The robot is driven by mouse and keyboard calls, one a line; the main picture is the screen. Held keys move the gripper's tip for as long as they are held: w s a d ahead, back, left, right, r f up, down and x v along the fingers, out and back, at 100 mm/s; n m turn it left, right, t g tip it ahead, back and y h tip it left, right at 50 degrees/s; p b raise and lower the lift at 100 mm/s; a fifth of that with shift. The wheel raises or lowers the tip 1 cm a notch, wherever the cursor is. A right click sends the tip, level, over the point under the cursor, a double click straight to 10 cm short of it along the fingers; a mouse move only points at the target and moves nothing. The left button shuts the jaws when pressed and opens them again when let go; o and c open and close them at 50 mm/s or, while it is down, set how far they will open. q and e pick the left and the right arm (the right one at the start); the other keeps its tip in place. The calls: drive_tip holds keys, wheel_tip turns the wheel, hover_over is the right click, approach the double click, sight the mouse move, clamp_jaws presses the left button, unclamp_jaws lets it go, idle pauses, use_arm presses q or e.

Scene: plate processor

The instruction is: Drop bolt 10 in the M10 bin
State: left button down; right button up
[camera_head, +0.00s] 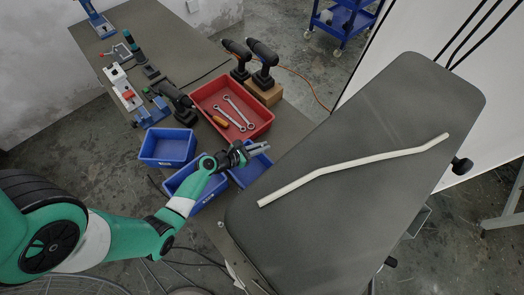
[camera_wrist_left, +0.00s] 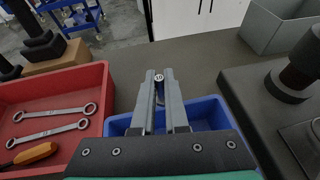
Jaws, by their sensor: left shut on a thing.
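My left gripper (camera_head: 258,147) is over the nearest right blue bin (camera_head: 252,172). In the left wrist view its fingers (camera_wrist_left: 160,76) are shut on a small bolt (camera_wrist_left: 158,79), whose round pale end with a dark mark shows between the tips. The bolt is too small to make out in the head view. In the wrist view a blue bin (camera_wrist_left: 208,112) lies below and behind the fingers, partly hidden by them. Two more blue bins stand to the left, one at the back (camera_head: 167,147) and one partly behind my arm (camera_head: 209,190). I cannot read the bin labels.
A red tray (camera_head: 262,108) with two wrenches and an orange-handled screwdriver stands just behind the bins. Power drills (camera_head: 262,62) stand beyond it. A dark panel (camera_head: 390,120) with a bent pale rod (camera_head: 350,164) fills the right side.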

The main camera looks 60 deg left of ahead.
use_arm(q)
drive_tip(key=shift+f, duration=0.9)
use_arm(e)
drive_tip(key=shift+f, duration=0.65)
use_arm(q)
drive_tip(key=shift+f+b, duration=0.55)
use_arm(e)
drive_tip(key=shift+f, duration=0.4)
use_arm(q)
drive_tip(key=shift+f, duration=0.1)
drive_tip(key=c, duration=0.9)
unclamp_jaws()
drive_tip(key=shift+c, duration=0.2)
